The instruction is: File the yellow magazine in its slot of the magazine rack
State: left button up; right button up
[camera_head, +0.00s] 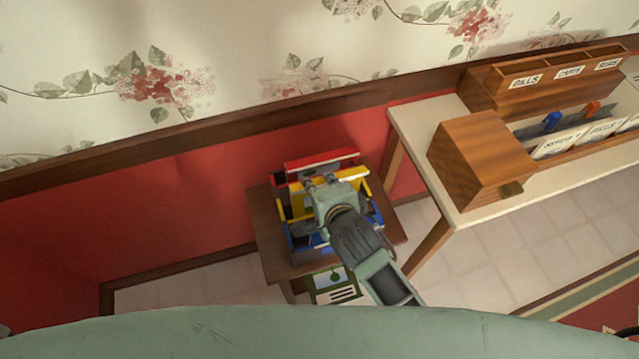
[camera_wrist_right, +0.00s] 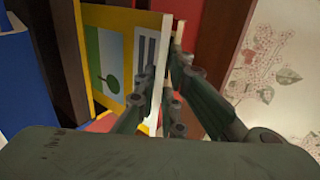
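The yellow magazine (camera_wrist_right: 108,62), with a picture of a green shape on its cover, shows upright in the right wrist view. My right gripper (camera_wrist_right: 163,88) has its fingers on both sides of the magazine's pale edge and looks shut on it. In the head view, the right gripper (camera_head: 322,184) is over the magazine rack (camera_head: 306,241), which has red, yellow and blue parts and stands on a small brown table. The gripper hides much of the rack, so I cannot tell how deep the magazine sits. My left gripper is not in view.
A green magazine (camera_head: 333,286) shows at the small table's front edge. To the right, a pale table (camera_head: 425,125) holds a wooden box (camera_head: 482,155) and labelled wooden organizers (camera_head: 545,82). The red wall (camera_head: 170,215) is close behind the rack.

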jog(key=o, duration=0.5)
jog(key=v, duration=1.2)
jog(key=shift+d, duration=0.1)
dwell(0.4)
